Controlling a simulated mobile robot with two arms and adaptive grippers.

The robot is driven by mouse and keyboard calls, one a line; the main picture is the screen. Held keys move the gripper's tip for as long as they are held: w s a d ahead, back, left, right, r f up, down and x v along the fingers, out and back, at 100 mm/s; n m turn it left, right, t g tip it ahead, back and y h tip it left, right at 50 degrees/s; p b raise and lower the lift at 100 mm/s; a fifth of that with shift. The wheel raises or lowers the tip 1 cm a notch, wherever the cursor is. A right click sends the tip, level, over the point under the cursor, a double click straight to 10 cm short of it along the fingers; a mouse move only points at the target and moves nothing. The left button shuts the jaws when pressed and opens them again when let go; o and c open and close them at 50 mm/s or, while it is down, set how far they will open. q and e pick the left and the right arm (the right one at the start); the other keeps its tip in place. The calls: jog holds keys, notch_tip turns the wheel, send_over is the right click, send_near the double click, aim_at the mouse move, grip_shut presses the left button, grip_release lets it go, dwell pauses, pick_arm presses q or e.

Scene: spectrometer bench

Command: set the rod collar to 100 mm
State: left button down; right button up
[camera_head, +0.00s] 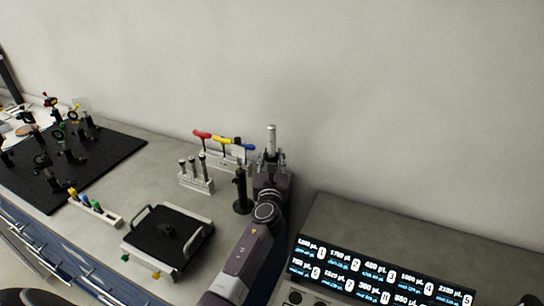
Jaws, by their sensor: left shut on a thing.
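My left gripper (270,158) is raised over the back of the bench, right of the black post holder. It is shut on a silver rod (271,136) that stands upright and sticks up above the fingers. I cannot make out a collar or any scale on the rod at this size; the fingers hide its lower part. A black post holder (241,191) with a round base stands upright on the bench just left of my gripper and arm. My right gripper is not in view.
A black-topped tray (168,238) is in front. A breadboard (100,152) with optics is left. A lit display (378,272) is right.

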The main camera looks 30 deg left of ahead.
pick_arm(q)
jog(key=c, duration=1.5)
grip_release()
jog(key=shift+c, duration=0.2)
jog(key=shift+o, duration=0.7)
jog(key=shift+s+d, duration=0.1)
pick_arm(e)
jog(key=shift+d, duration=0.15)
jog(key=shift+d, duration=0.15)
pick_arm(q)
jog(key=v, duration=1.2)
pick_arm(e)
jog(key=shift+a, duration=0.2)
